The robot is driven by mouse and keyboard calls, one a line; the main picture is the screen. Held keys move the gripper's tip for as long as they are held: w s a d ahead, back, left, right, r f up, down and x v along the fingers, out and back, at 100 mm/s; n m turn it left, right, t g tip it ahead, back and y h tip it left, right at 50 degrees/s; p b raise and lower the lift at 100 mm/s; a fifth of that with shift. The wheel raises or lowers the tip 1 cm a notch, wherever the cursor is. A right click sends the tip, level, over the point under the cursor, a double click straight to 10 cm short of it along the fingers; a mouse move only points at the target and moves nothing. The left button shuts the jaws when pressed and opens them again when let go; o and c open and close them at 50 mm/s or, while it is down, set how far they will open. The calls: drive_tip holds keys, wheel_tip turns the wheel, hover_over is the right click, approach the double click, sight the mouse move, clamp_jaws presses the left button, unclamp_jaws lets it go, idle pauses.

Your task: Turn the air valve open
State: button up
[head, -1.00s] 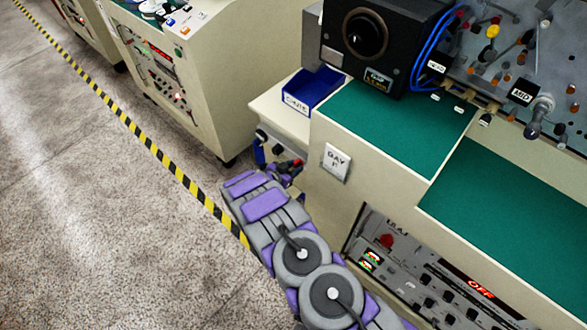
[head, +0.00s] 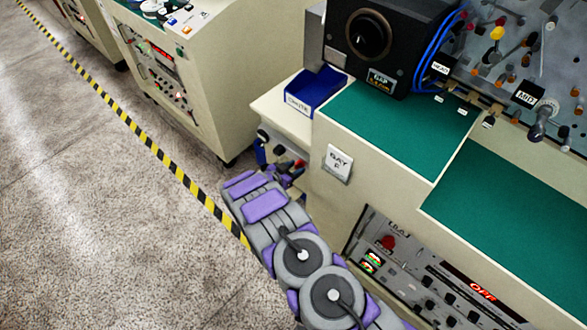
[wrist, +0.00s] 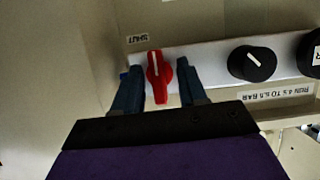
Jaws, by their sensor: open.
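The air valve has a red handle (wrist: 158,76) on a white strip of the machine's side, seen in the wrist view. The handle stands upright in that picture, near an upside-down label reading SHUT. My gripper (wrist: 160,84) is open, with one finger on each side of the red handle; whether either finger touches it I cannot tell. In the head view the red handle (head: 299,164) is a small spot just beyond my gripper (head: 285,172), partly hidden by my arm.
A black knob (wrist: 252,63) sits to the right of the valve in the wrist view. In the head view a blue bin (head: 316,90) stands above the valve on the cream machine (head: 290,115). Speckled floor (head: 90,220) with striped tape (head: 150,146) is clear at left.

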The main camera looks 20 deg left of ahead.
drive_tip(key=p+v, duration=0.4)
drive_tip(key=v, duration=1.3)
drive_tip(key=shift+a, duration=0.15)
drive_tip(key=w+a+r+n+g+y, duration=0.1)
drive_tip(key=w+a+r+y, duration=0.15)
drive_tip(key=w+r, duration=0.4)
drive_tip(key=w+a+r+y, duration=0.1)
drive_tip(key=w+r+y, duration=0.3)
drive_tip(key=w+r, duration=0.3)
drive_tip(key=d+r+n+g+y, duration=0.15)
drive_tip(key=d+r, duration=0.25)
drive_tip(key=r, duration=0.4)
drive_tip(key=d+r+n+g+y, duration=0.1)
drive_tip(key=d+r+g+y, duration=0.15)
drive_tip(key=r, duration=0.45)
drive_tip(key=s+d+r+n+g, duration=0.15)
drive_tip(key=s+d+r, duration=0.25)
drive_tip(key=s+d, duration=0.5)
drive_tip(key=s+d+r+g, duration=0.25)
drive_tip(key=s+d, duration=0.35)
drive_tip(key=d, duration=0.4)
drive_tip(key=s+d+g+h, duration=0.2)
drive_tip(key=s+d, duration=0.8)
drive_tip(key=s, duration=0.3)
drive_tip(key=s+d+r+g+h, duration=0.1)
drive_tip(key=s+d+g+h, duration=0.2)
drive_tip(key=s+d, duration=0.8)
drive_tip(key=shift+s+r+m, duration=0.2)
drive_tip(key=shift+s+m, duration=0.1)
drive_tip(key=shift+s, duration=0.9)
